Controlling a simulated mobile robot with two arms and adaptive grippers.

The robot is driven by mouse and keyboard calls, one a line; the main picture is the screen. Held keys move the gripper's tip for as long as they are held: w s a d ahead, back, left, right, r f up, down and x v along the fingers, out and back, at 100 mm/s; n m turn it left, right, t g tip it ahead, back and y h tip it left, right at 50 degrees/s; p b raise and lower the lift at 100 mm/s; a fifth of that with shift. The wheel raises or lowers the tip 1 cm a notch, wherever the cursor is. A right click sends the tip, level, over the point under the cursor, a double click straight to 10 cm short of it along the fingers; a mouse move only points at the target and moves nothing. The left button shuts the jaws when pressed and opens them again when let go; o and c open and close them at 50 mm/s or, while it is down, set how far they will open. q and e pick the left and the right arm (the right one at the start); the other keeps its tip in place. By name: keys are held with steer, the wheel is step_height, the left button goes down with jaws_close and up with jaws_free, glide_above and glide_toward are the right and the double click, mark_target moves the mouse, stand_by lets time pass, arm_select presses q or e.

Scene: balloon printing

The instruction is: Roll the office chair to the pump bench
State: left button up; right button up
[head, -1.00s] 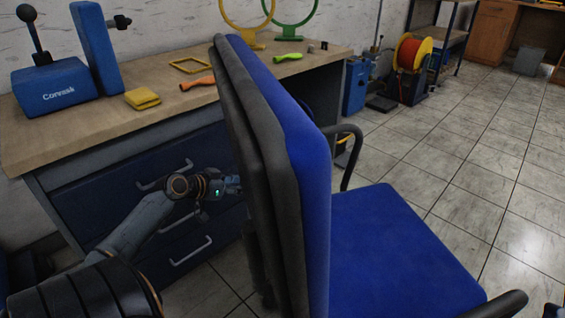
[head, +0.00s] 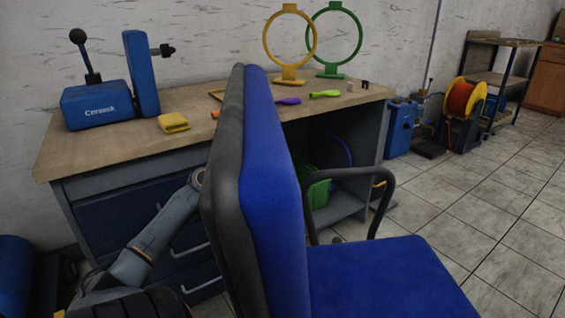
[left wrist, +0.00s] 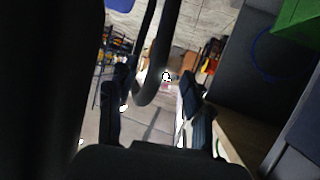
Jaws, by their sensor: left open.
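The office chair has a blue and dark grey backrest (head: 270,170), a blue seat (head: 385,280) and a black looped armrest (head: 378,200). It stands close in front of a wood-topped bench (head: 205,105). In the head view my left arm reaches behind the backrest, which hides the gripper. In the left wrist view my left gripper (left wrist: 153,105) is open, and a dark curved bar (left wrist: 155,75), apparently the armrest, shows between its fingers. I cannot tell whether they touch it. My right gripper is not in view.
A red-and-yellow reel (head: 463,98) and a shelf stand at the back right. Tiled floor is free at the right.

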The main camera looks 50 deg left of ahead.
arm_select(q)
steer(key=b+x, duration=0.2)
steer(key=x, duration=0.5)
steer(key=shift+w+f+b, duration=0.15)
steer(key=shift+b, duration=0.15)
jaws_close()
